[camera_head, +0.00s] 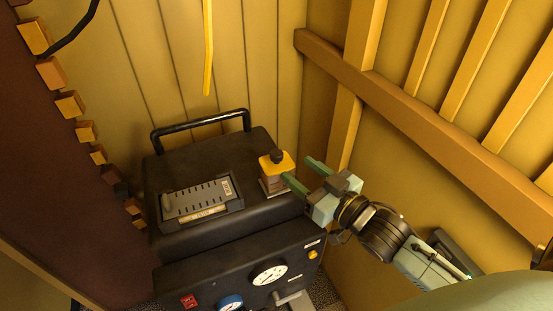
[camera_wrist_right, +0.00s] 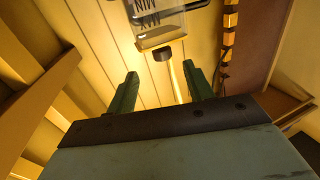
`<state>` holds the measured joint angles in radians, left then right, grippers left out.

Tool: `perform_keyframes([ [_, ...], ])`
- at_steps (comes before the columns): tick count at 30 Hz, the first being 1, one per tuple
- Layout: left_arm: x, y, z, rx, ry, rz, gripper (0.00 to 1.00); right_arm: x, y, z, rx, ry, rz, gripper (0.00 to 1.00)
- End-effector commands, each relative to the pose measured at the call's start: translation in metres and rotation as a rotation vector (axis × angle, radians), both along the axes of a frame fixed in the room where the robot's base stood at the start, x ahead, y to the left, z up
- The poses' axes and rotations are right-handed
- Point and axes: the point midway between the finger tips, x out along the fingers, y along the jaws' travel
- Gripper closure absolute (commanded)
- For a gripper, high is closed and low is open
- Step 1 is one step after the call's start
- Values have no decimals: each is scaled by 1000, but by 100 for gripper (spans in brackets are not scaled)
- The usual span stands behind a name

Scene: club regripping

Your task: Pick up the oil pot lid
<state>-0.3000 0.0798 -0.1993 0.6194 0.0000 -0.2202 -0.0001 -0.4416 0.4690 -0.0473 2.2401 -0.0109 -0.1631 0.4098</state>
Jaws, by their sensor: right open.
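The oil pot (camera_head: 273,186) stands on the right side of the black machine's top. Its lid (camera_head: 277,166) is yellow with a dark round knob and sits on the pot. My right gripper (camera_head: 296,170) is open and empty just right of the lid, its two green fingers pointing towards it. In the right wrist view the pot (camera_wrist_right: 160,18), with MIN and MAX marks, shows upside down at the top. The knob (camera_wrist_right: 162,54) lies between the lines of the open fingers, beyond their tips. My left gripper is not in view.
The black machine (camera_head: 170,235) has a handle (camera_head: 200,122) at the back and a grey slotted panel (camera_head: 200,198) left of the pot. Gauges (camera_head: 269,272) are on its front. A wooden wall with beams (camera_head: 430,140) stands close on the right. A yellow strip (camera_head: 208,50) hangs behind.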

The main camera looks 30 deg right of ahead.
Motion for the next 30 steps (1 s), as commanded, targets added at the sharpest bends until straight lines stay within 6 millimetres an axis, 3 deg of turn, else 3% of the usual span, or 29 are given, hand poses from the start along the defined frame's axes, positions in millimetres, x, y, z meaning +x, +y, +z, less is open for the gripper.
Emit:
perform_keyframes([
  [3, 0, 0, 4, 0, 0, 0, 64, 17, 4, 1, 1, -2, -1, 48],
  [11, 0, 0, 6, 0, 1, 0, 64, 31, 9, 1, 0, 1, -1, 48],
  [21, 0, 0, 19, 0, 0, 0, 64, 71, 23, 7, 0, 0, 0, 48],
  [30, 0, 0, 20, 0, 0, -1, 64, 77, 24, 5, -1, 2, 0, 48],
])
